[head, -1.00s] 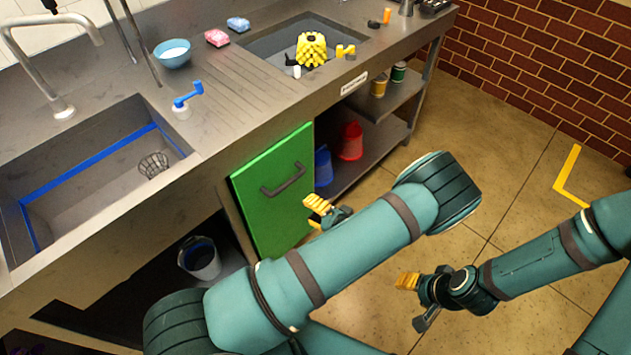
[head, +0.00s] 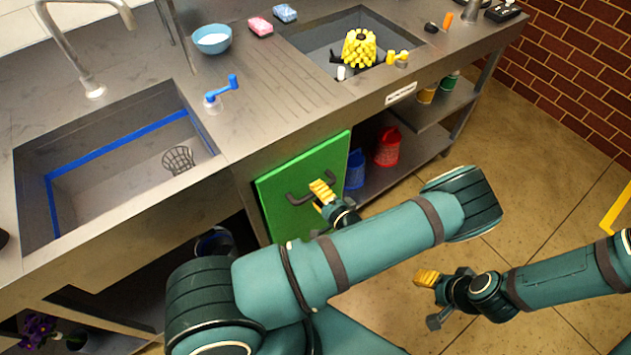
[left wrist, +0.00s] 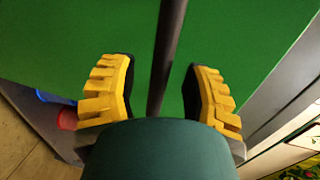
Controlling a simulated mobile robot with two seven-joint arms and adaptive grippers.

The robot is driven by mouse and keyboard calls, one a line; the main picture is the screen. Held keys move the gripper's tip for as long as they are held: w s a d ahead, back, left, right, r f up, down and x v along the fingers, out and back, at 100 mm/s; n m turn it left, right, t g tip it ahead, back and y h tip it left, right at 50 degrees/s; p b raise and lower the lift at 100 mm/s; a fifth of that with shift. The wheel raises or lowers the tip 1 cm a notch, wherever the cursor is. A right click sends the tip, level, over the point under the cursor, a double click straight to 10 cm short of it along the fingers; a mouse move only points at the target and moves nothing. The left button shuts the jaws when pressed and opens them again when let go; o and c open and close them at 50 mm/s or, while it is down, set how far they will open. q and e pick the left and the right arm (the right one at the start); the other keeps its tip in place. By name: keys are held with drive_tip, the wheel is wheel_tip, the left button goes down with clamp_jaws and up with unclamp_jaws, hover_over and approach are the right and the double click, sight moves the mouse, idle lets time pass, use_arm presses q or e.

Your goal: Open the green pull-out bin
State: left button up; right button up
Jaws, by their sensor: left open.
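The green pull-out bin (head: 290,217) shows its front panel under the counter, right of the left sink, and looks shut. Its dark bar handle (head: 297,199) is partly hidden behind my left gripper (head: 322,195) in the head view. In the left wrist view my left gripper (left wrist: 160,90) is open, with its yellow fingers on either side of the dark handle (left wrist: 168,50) and the green panel (left wrist: 80,45) behind. I cannot tell whether the fingers touch the handle. My right gripper (head: 428,279) is over the floor at lower right, away from the bin; its jaw opening is unclear.
A blue container (head: 355,169) and a red container (head: 388,147) stand on the lower shelf right of the bin. The left sink (head: 60,215) holds a wire basket (head: 178,160). A bucket (head: 215,242) stands below. Open floor lies in front of the shelf.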

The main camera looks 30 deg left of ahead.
use_arm(q)
drive_tip(key=shift+w+a+f, duration=0.15)
drive_tip(key=shift+w+a, duration=0.1)
drive_tip(key=shift+a, duration=0.4)
use_arm(e)
drive_tip(key=shift+w+a, duration=0.25)
drive_tip(key=shift+w, duration=0.3)
use_arm(q)
clamp_jaws()
